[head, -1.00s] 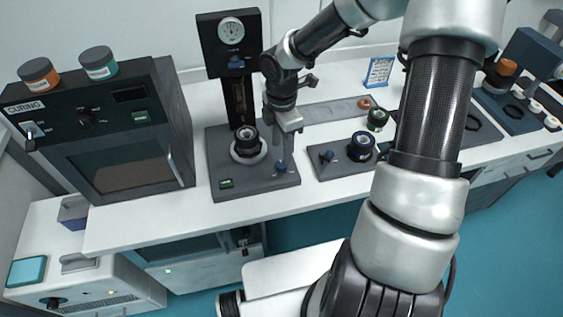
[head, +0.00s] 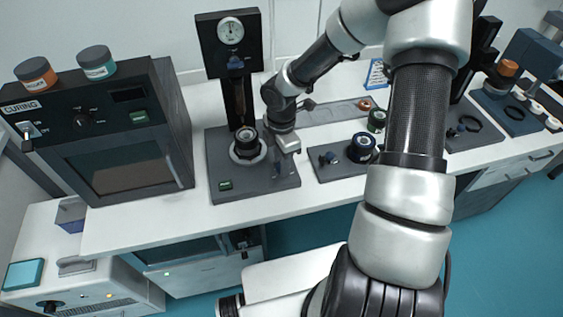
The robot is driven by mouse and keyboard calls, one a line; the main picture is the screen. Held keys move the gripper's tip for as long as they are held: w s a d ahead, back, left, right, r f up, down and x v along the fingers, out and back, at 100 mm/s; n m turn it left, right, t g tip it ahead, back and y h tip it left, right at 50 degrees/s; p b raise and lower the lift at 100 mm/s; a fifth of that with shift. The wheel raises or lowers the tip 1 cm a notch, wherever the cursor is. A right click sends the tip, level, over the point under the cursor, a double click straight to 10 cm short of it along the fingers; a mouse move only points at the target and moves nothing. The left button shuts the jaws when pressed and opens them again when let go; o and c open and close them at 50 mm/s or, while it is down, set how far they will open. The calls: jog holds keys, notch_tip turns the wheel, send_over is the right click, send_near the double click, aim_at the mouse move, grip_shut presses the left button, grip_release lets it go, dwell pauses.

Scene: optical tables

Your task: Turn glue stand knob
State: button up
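Several dark stands on the white bench carry small blue knobs, and I cannot read which is the glue stand. My gripper (head: 282,162) points down over the right part of the base of the tall dial stand (head: 223,170). The small knob on that base is now mostly hidden at my fingertips; I cannot tell whether they touch it. A round black-ringed part (head: 246,143) sits on the same base, left of my gripper. The lower stand to the right (head: 335,172) has its own blue knob (head: 328,157) and a dark ringed holder (head: 361,147). The finger opening is too small to judge.
A curing oven (head: 125,165) with two jars (head: 97,62) on top stands at the left. A grey rail (head: 330,112) and a small green-ringed part (head: 377,120) lie behind the lower stand. Another stand (head: 470,132) is at the right, partly behind my arm.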

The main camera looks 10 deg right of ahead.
jog(key=shift+m, duration=0.4)
jog(key=shift+c, duration=0.3)
jog(key=m+b, duration=0.2)
jog(key=m, duration=0.3)
jog(key=shift+m, duration=0.4)
jog(key=m+b, duration=0.1)
jog(key=m, duration=0.2)
jog(key=shift+m, duration=0.3)
jog(key=m+b, duration=0.1)
jog(key=m, duration=0.2)
jog(key=shift+m, duration=0.3)
jog(key=m+b, duration=0.2)
jog(key=m, duration=0.3)
jog(key=shift+m+b, duration=0.6)
jog(key=shift+m, duration=1.8)
jog(key=o, duration=1.1)
jog(key=shift+c, duration=0.2)
